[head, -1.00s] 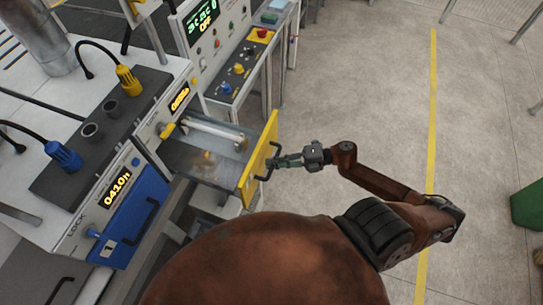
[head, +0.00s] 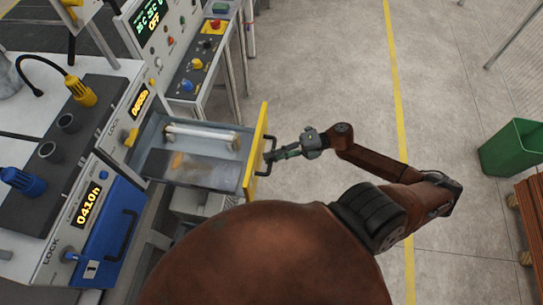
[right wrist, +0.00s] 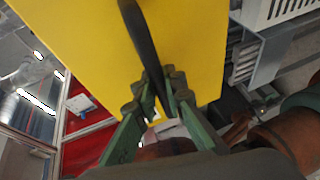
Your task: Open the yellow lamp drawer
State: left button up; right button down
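The yellow lamp drawer (head: 256,152) stands pulled well out of its cabinet, with its yellow front facing right. Its grey tray shows a white tube (head: 200,137) along the back and a smaller orange-yellow patch near the middle. A black bar handle (head: 271,152) is on the front. My right gripper (head: 276,156) is at this handle. In the right wrist view the dark handle (right wrist: 139,35) runs down between the green fingers (right wrist: 164,88), which are closed around it in front of the yellow panel. My left gripper is not in view.
A closed blue drawer (head: 104,228) with its own handle sits below left of the yellow one. Blue and yellow plugs stand on the machine top. A green bin (head: 512,148) and wooden stack are at the far right. Open floor lies right of the drawer.

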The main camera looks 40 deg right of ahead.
jog(key=c, duration=2)
grip_release()
jog(key=shift+o, duration=0.2)
jog(key=shift+d, duration=0.1)
jog(key=v, duration=1.2)
